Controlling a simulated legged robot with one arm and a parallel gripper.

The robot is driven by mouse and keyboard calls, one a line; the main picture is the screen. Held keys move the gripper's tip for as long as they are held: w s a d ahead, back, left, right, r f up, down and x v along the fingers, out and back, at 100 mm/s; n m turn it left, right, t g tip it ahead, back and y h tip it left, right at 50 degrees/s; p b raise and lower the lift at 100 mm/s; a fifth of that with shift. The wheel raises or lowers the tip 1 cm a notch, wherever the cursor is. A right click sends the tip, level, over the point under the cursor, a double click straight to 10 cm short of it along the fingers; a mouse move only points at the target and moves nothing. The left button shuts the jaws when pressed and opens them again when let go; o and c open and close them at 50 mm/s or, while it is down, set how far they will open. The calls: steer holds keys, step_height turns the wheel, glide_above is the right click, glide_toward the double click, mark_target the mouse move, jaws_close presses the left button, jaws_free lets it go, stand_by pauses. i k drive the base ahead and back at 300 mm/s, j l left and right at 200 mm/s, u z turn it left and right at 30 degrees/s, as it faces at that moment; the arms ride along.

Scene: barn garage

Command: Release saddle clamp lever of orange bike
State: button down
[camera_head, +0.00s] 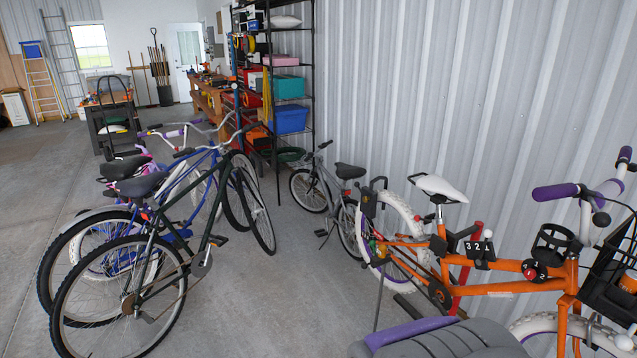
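The orange bike (515,267) stands upright at the right, along the corrugated wall. Its white saddle (438,187) tops a short seat post. The saddle clamp area (439,216) is just below the saddle, where the post enters the orange frame. The lever is too small to make out, so I cannot tell whether it is open or closed. A black block with white digits (480,248) sits on the frame. The purple handlebar grip (556,192) is at the right. My gripper is not in view.
Several bikes (150,240) stand on the left, and a small grey bike (322,192) is by the wall. Clear concrete floor (290,290) lies between them and the orange bike. A grey and purple object (440,340) fills the bottom edge. Shelves (285,75) stand behind.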

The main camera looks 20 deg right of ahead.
mark_target(417, 218)
steer(key=i, duration=1.85)
steer(key=i+j+z, duration=0.1)
steer(key=i+z, duration=0.4)
steer(key=i+j+z, duration=0.25)
steer(key=z, duration=0.2)
steer(key=i+j+z, duration=0.7)
steer(key=z, duration=0.25)
steer(key=i+j+z, duration=0.55)
steer(key=j+z, duration=0.15)
steer(key=z, duration=0.15)
